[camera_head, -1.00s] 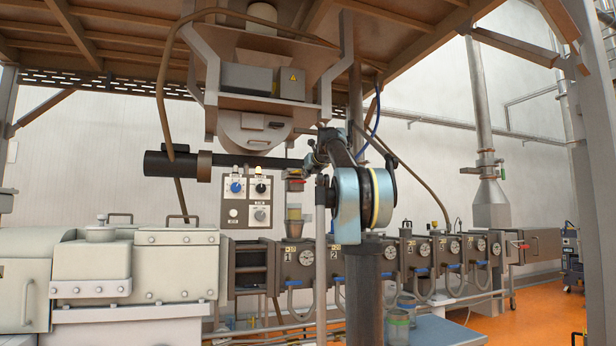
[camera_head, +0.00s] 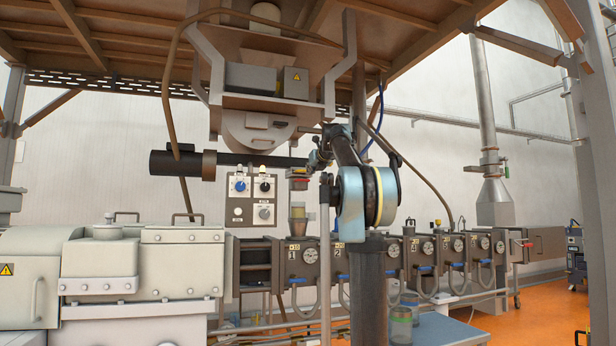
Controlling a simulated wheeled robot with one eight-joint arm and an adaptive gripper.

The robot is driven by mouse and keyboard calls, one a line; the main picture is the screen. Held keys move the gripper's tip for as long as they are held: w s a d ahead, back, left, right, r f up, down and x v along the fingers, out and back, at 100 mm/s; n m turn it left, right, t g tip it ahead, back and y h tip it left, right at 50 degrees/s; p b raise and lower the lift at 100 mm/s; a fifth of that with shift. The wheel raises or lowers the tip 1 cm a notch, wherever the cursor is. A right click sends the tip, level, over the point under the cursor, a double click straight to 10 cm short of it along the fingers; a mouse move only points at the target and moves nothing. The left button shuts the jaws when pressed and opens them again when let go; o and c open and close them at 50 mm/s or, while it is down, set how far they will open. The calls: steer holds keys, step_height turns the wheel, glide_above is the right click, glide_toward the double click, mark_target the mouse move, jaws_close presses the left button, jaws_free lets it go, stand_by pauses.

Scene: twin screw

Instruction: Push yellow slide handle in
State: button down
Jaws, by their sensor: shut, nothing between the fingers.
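My gripper (camera_head: 316,161) is small and dark in the head view, at the end of my raised arm. It is shut and empty. It sits just right of the feeder outlet (camera_head: 298,174), a short pipe piece with a clear section and red parts below the long dark horizontal tube. I cannot tell whether it touches anything. I cannot make out the yellow slide handle clearly. It may be hidden by my gripper or too small to tell.
A control panel (camera_head: 251,197) with knobs hangs left of the outlet. Below runs a row of numbered extruder barrels (camera_head: 302,262) with gauges. A steel feeder frame (camera_head: 270,70) hangs overhead. Orange floor (camera_head: 540,310) is open at right.

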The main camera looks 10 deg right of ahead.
steer(key=v, duration=1)
steer(key=shift+s, duration=0.25)
steer(key=shift+d, duration=0.1)
steer(key=s+a+f+n+g, duration=0.25)
steer(key=s+f+n, duration=0.35)
steer(key=f, duration=0.5)
steer(key=s+a+f+n+g+y, duration=0.1)
steer(key=s+a+f+n+g, duration=0.15)
steer(key=s+f+n, duration=0.65)
steer(key=s+a+f+n+g, duration=0.1)
steer(key=s+a+f+n, duration=0.25)
steer(key=f, duration=0.95)
steer(key=s+d+f+n+g+h, duration=0.1)
steer(key=s+f+n, duration=0.4)
steer(key=s+f, duration=0.5)
steer(key=s+d+f+n+g+h, duration=0.1)
steer(key=s+f+n, duration=0.4)
steer(key=s+f, duration=0.5)
steer(key=s+d+f+n+g+h, duration=0.2)
steer(key=s+f, duration=0.8)
steer(key=f, duration=1)
steer(key=d+n+g, duration=0.1)
steer(key=n+g, duration=0.1)
steer(key=n, duration=0.1)
steer(key=shift+f+g, duration=0.35)
steer(key=shift+g, duration=0.05)
steer(key=shift+s, duration=0.15)
